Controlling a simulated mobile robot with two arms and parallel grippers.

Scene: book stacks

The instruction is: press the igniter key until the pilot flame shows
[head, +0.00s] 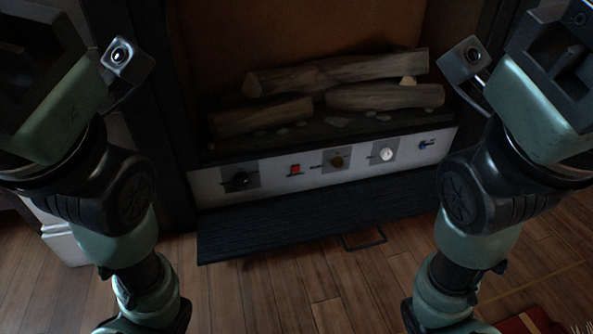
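A pale control panel (310,175) runs along the front of a fireplace with logs. From left to right it carries a black knob (240,181), a red square key (295,170), a brass-coloured knob (337,161), a white knob (386,154) and a small blue key (423,145). The labels are too small to read, so I cannot tell which key is the igniter. No flame shows. My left gripper (30,60) and my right gripper (562,55) are cut off at the upper corners, apart from the panel. Their fingertips are out of frame.
Several logs (340,75) lie in the firebox above the panel. A dark ribbed flap (310,215) slopes out below it, with a wire handle (363,240) at its front. Wooden floor (300,290) lies clear in front. A red rug (530,322) is at the lower right.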

